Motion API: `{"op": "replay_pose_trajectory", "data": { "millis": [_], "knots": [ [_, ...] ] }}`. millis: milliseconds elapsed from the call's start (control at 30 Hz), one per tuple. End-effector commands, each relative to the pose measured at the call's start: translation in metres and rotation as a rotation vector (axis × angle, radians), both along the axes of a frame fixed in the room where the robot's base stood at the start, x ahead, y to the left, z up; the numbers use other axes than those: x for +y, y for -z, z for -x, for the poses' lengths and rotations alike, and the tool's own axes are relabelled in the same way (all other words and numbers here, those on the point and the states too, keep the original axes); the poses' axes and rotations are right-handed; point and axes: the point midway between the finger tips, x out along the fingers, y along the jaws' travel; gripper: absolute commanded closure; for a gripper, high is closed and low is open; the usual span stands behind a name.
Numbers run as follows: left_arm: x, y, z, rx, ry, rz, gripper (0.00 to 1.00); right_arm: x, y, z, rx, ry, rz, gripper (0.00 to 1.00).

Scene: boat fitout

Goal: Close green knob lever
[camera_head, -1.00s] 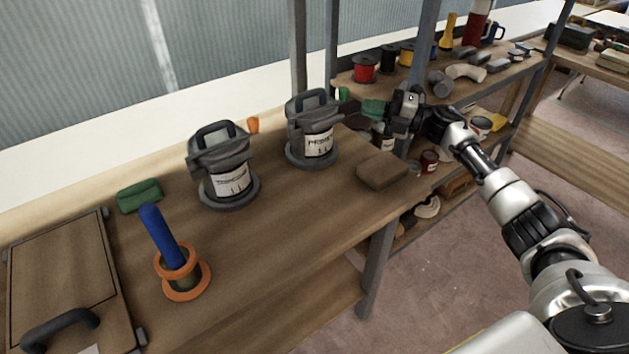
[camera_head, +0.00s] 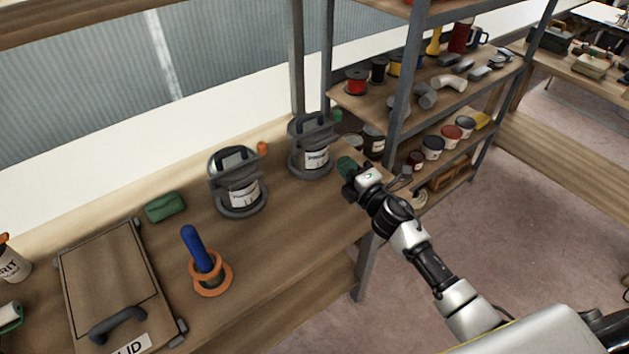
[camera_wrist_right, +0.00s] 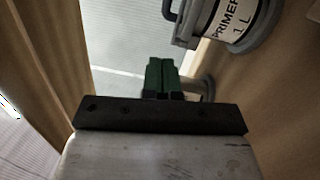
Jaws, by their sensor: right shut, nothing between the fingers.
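A small green knob (camera_head: 337,116) shows just right of the far clamped can (camera_head: 316,160), at the back of the bench by the shelf post. Its lower part is mostly hidden, and I cannot tell its lever position. My right gripper (camera_head: 347,166) is over the bench's right end, in front of the green knob and right of the can. In the right wrist view its dark green fingers (camera_wrist_right: 161,74) are pressed together and empty. The can labelled PRIMER (camera_wrist_right: 222,22) is at the upper right there. My left gripper is not in view.
A second clamped can (camera_head: 239,192) with an orange knob (camera_head: 262,148) behind it stands left. A blue spike on an orange base (camera_head: 198,254), a green bundle (camera_head: 165,206) and a lidded case (camera_head: 108,275) are further left. A shelf post (camera_head: 408,75) rises right of my gripper.

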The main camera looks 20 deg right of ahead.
Motion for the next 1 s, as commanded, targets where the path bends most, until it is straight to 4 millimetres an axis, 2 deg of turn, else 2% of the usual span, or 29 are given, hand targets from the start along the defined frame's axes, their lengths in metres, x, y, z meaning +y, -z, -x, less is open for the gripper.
{"op": "replay_pose_trajectory", "data": {
  "millis": [100, 500, 700, 1000],
  "knots": [
    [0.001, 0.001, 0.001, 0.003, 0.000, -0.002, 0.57, 0.019, 0.002, 0.008, 0.001, 0.103, -0.009, 1.00],
    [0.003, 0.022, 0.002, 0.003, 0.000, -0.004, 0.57, 0.066, 0.004, 0.020, 0.002, 0.390, -0.008, 1.00],
    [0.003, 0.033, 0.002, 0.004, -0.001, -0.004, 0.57, 0.088, 0.008, 0.038, 0.002, 0.393, -0.002, 1.00],
    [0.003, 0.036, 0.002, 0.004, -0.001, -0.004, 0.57, 0.096, 0.007, 0.050, 0.000, 0.392, 0.000, 1.00]
  ]
}}
